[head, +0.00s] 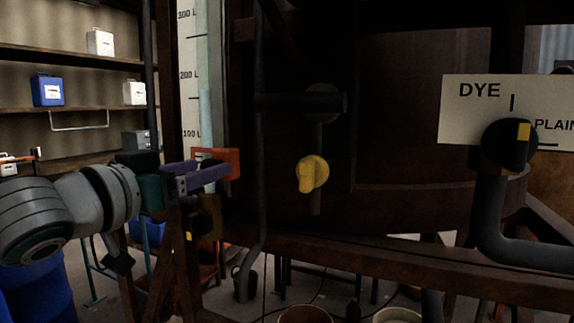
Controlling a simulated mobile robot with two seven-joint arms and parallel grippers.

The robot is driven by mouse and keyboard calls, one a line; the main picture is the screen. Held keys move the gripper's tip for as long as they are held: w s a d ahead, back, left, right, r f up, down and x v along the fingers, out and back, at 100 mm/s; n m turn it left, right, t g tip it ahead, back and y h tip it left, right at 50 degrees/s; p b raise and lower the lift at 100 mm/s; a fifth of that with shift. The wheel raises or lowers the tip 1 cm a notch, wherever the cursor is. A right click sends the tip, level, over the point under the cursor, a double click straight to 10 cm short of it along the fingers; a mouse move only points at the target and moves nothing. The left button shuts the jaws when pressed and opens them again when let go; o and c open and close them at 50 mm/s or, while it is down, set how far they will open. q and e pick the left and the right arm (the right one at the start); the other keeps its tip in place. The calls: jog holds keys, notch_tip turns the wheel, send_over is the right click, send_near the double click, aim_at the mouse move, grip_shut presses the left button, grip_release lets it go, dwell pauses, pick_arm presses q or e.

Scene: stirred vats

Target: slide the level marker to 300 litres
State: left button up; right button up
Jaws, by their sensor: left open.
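The scale board (190,105) stands upright at the left of the vat, with 100 L low, 200 L in the middle and a partly cut-off 300 L at the top edge. A sight tube (206,112) runs beside it, its lower part paler blue. The orange level marker (232,160) is at the lower end of the scale, a little below the 100 L mark. My left gripper (213,175), with purple fingers, is open at the marker and partly covers it. I cannot tell whether they touch. My right gripper is not in view.
A dark pipe (260,60) runs upright just right of the scale. A yellow knob (313,172) and a DYE/PLAIN valve (510,145) are further right. A dark post stands left of the scale. Shelves with boxes (47,90) are behind, at left.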

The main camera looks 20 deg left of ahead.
pick_arm(q)
grip_shut()
dwell(0.6)
dwell(0.9)
